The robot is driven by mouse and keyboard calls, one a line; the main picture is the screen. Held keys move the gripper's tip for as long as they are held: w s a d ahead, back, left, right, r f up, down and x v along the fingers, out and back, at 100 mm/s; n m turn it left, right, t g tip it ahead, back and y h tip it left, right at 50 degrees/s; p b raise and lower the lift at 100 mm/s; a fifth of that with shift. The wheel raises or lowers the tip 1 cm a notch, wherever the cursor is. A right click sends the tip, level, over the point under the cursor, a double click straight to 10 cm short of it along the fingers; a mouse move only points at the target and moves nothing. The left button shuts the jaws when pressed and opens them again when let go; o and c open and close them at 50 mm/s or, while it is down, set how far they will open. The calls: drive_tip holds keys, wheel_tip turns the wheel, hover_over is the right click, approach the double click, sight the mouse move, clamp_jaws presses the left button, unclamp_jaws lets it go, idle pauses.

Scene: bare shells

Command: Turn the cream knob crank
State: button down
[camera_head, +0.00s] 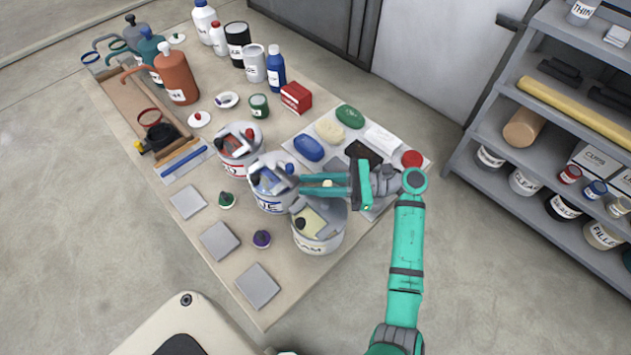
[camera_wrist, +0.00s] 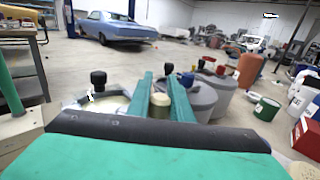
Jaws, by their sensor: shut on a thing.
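The cream can (camera_head: 318,244) stands at the near right of the can row, with a black knob (camera_head: 300,223) on the crank fittings at its top. It also shows in the wrist view (camera_wrist: 120,104). My gripper (camera_head: 304,185) reaches in from the right with its two green fingers over the rim area between the cream and blue cans. The cream knob (camera_head: 327,183) sits between the fingers, and they are shut on it. The wrist view shows the same cream knob (camera_wrist: 160,104) upright between the fingers. The crank arm under it is mostly hidden.
The blue can (camera_head: 272,203) and red can (camera_head: 240,164) stand close beside, each with crank fittings. A pale tray (camera_head: 388,192) with coloured oval and square pieces lies under my wrist. Grey plates (camera_head: 219,241) lie in front. A shelf (camera_head: 470,150) stands at the right.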

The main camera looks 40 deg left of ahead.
drive_tip(key=shift+s, duration=0.1)
drive_tip(key=c, duration=1.6)
unclamp_jaws()
drive_tip(key=shift+a, duration=0.1)
drive_tip(key=v, duration=1)
drive_tip(key=shift+w+d, duration=0.2)
drive_tip(key=shift+w, duration=0.1)
drive_tip(key=shift+a, duration=0.1)
